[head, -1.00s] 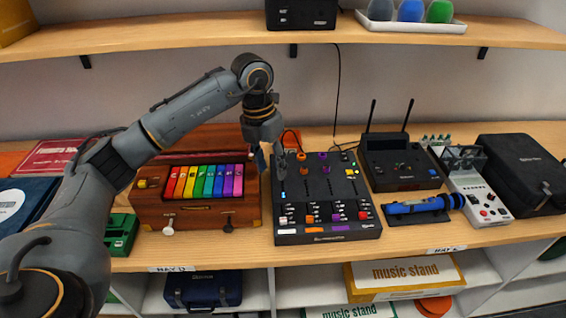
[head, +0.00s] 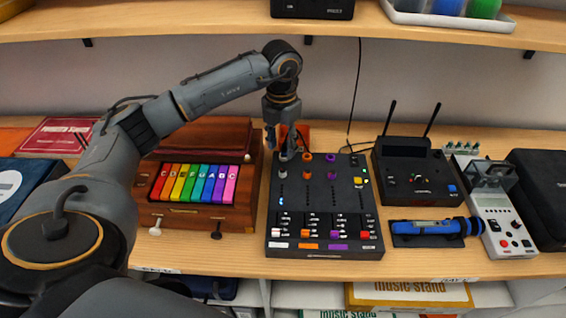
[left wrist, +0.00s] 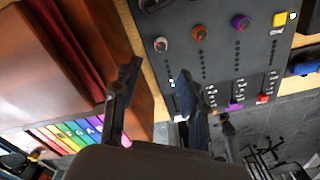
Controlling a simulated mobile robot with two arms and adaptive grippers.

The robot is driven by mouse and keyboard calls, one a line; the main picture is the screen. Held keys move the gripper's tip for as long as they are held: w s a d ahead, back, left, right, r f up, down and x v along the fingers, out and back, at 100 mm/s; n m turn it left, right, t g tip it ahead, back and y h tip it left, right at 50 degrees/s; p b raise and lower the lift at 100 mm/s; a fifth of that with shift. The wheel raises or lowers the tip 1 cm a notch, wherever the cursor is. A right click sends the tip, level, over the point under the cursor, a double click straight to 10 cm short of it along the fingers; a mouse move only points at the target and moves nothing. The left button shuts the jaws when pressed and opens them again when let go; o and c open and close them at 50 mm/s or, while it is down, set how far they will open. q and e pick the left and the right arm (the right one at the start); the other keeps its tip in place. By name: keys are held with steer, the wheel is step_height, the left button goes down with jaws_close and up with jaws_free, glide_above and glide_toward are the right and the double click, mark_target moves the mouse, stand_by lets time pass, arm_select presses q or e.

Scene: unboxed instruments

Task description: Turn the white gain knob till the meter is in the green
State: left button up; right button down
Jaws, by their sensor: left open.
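The black mixer (head: 345,215) lies on the shelf, with white, orange and purple columns of knobs and sliders. A whitish knob (head: 283,171) is at the top of its left column; it also shows in the left wrist view (left wrist: 160,44). Below it is a column of small lights, the meter (head: 281,199), with blue light low in it and no green seen. My left gripper (head: 280,148) is open and empty above the mixer's back left corner. In the left wrist view its fingers (left wrist: 158,76) are apart, with the knob beyond them, untouched. My fingers may hide another knob behind.
A wooden box with coloured bars (head: 195,185) stands close left of the mixer. A black box with two antennas (head: 415,175), a blue cylinder on a dark base (head: 432,229) and a white instrument (head: 500,220) are to the right. An upper shelf (head: 200,20) runs overhead.

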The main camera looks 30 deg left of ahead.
mark_target(283, 171)
arm_select(q)
step_height(283, 171, down, 4)
steer(key=shift+r+p, duration=0.1)
steer(key=shift+p, duration=0.4)
steer(key=f, duration=0.2)
steer(key=f+p, duration=0.1)
steer(key=f, duration=0.1)
steer(key=shift+w+f, duration=0.2)
steer(key=shift+f, duration=0.4)
jaws_close()
arm_select(e)
steer(key=r, duration=0.1)
steer(key=w+r, duration=0.1)
steer(key=shift+r, duration=0.3)
